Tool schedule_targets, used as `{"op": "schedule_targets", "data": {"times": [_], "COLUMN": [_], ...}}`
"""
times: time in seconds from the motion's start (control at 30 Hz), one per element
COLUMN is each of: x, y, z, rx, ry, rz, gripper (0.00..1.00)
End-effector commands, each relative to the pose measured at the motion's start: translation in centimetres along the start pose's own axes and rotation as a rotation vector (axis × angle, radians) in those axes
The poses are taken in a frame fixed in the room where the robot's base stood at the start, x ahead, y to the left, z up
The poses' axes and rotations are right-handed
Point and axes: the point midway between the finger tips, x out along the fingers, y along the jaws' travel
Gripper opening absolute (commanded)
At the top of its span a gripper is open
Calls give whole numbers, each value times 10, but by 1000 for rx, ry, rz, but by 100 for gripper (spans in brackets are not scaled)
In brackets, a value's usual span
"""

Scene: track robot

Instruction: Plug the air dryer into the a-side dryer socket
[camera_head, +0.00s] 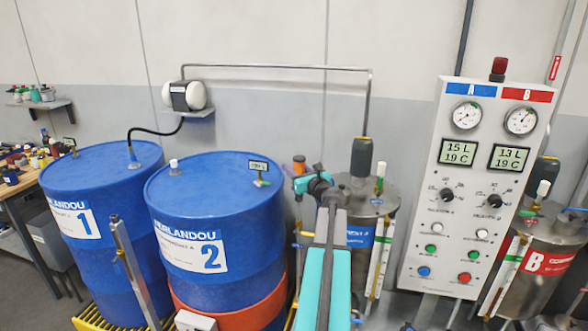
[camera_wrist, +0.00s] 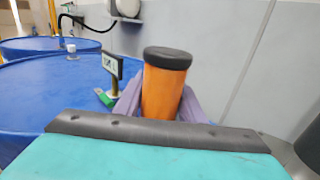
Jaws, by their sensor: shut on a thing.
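The air dryer is an orange cylinder with a black cap (camera_wrist: 165,85), upright between the grey-purple fingers of my gripper (camera_wrist: 160,104) in the wrist view. Its lower end is hidden behind the gripper body. In the head view the air dryer (camera_head: 299,160) shows small, just right of blue drum 2 (camera_head: 212,205), near the drum's rim height. The a-side dryer socket cannot be told apart for sure. A white-capped fitting (camera_head: 174,167) stands on drum 2's lid, and it also shows in the wrist view (camera_wrist: 72,51).
A small display on a green-based fitting (camera_head: 258,170) stands on drum 2's lid, close left of my gripper. Blue drum 1 (camera_head: 100,190) has a black hose. Steel tank A (camera_head: 365,195) stands right of my arm, then the control panel (camera_head: 475,190) and tank B (camera_head: 535,262).

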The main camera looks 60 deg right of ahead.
Motion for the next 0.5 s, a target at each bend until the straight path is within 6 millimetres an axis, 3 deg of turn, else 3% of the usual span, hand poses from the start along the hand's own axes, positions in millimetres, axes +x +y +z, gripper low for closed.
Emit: {"op": "schedule_targets", "data": {"times": [0.03, 0.07, 0.17, 0.5], "x": [0, 0, 0, -1], "y": [0, 0, 0, 0], "z": [-2, -1, -1, -1], "rx": [0, 0, 0, 0], "ry": [1, 1, 1, 1], "rz": [0, 0, 0, 0], "gripper": [10, 41, 58, 58]}}
